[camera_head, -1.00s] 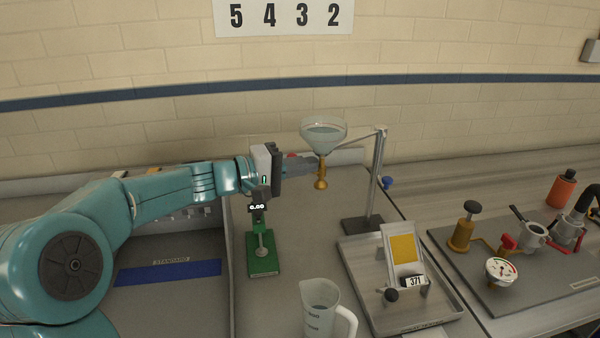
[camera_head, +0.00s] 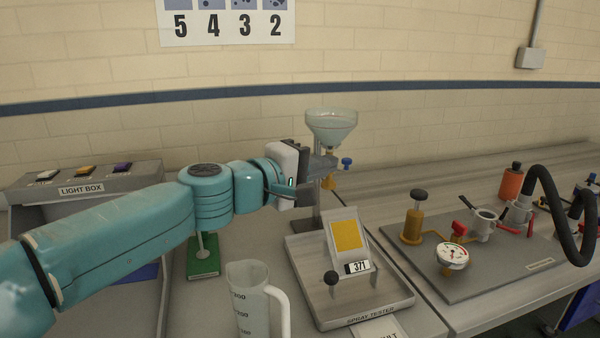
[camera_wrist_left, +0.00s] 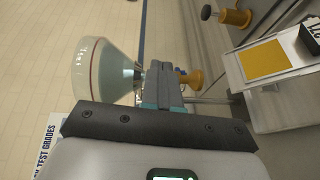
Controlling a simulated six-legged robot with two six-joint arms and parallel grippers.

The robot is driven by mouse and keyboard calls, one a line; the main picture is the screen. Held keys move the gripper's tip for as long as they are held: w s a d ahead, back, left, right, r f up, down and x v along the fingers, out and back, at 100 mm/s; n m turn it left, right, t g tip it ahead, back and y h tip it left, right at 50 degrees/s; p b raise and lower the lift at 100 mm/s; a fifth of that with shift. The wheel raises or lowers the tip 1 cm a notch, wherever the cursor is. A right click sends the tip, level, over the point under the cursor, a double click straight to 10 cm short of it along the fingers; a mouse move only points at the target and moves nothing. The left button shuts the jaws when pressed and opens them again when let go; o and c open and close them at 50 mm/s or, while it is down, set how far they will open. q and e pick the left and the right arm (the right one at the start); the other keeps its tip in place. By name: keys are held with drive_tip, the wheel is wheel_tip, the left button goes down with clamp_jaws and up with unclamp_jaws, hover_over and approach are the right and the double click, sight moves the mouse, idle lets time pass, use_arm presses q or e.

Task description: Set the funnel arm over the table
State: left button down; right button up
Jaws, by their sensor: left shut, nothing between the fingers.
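The glass funnel (camera_head: 331,126) sits on the swing arm of a metal post (camera_head: 313,205), with a brass nozzle (camera_head: 329,183) below. In the head view it overlaps the post, behind and above the tilted table with a yellow card (camera_head: 347,235); I cannot tell whether the nozzle is over the card. My left gripper (camera_head: 326,163) is shut and empty, its fingers at the funnel's stem between bowl and nozzle. In the left wrist view the fingers (camera_wrist_left: 163,85) lie between the funnel bowl (camera_wrist_left: 103,70) and nozzle (camera_wrist_left: 190,80); contact is unclear. My right gripper is out of view.
The spray tester tray (camera_head: 367,309) holds the tilted table and a black knob (camera_head: 331,278). A clear jug (camera_head: 249,300) stands at the front. A green stand (camera_head: 203,257) is behind my left arm. A gauge panel (camera_head: 480,270) and light box (camera_head: 85,186) flank the area.

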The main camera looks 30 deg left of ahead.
use_arm(q)
drive_tip(key=shift+w+d, duration=0.8)
drive_tip(key=shift+d, duration=0.2)
drive_tip(key=shift+w+d, duration=0.8)
drive_tip(key=shift+d, duration=0.2)
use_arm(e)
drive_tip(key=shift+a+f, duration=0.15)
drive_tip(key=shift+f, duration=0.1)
